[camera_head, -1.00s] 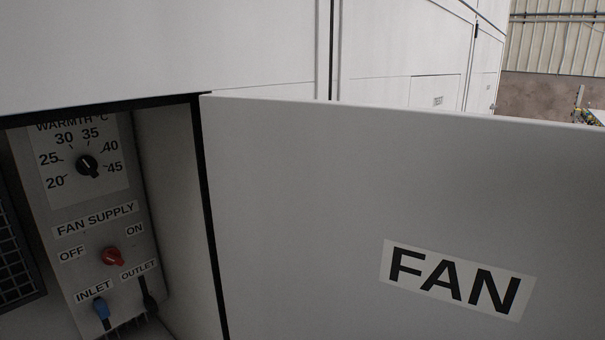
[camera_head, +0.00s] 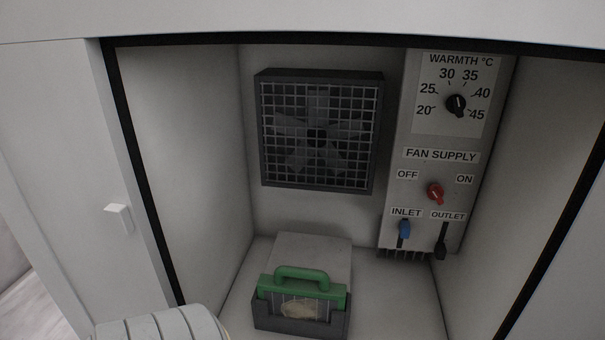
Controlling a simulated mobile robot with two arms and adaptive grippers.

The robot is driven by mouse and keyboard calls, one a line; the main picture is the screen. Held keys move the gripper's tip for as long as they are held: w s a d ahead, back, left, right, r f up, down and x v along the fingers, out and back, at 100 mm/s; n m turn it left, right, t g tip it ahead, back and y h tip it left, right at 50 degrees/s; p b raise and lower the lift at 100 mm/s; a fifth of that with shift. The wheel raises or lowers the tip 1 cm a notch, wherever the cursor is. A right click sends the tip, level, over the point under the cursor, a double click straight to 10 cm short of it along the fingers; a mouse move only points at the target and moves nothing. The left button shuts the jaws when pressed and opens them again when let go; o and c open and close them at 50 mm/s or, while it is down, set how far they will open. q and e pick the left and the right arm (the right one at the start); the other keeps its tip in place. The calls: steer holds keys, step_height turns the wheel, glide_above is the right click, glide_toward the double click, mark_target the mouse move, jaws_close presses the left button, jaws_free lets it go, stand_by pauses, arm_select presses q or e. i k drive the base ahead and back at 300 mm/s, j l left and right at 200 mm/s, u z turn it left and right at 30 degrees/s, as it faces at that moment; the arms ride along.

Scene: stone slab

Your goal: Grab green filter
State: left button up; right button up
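The green filter (camera_head: 318,291) has a green frame with an arched green handle on top and a pale patch on its mesh face. It sits in a dark grey holder (camera_head: 275,320) at the front of a light grey box (camera_head: 315,250) on the cabinet floor. A white rounded, segmented part at the bottom left edge looks like my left arm; it is left of the filter and apart from it in the picture. Neither gripper's fingers are in view.
A caged fan (camera_head: 317,130) is on the back wall. A control panel (camera_head: 425,175) with a black dial, red switch and blue inlet lever is at right. Dark-edged cabinet walls bound the opening at both sides and top. A small white latch (camera_head: 118,217) is at left.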

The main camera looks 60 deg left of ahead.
mark_target(308, 300)
steer(key=u, duration=1.75)
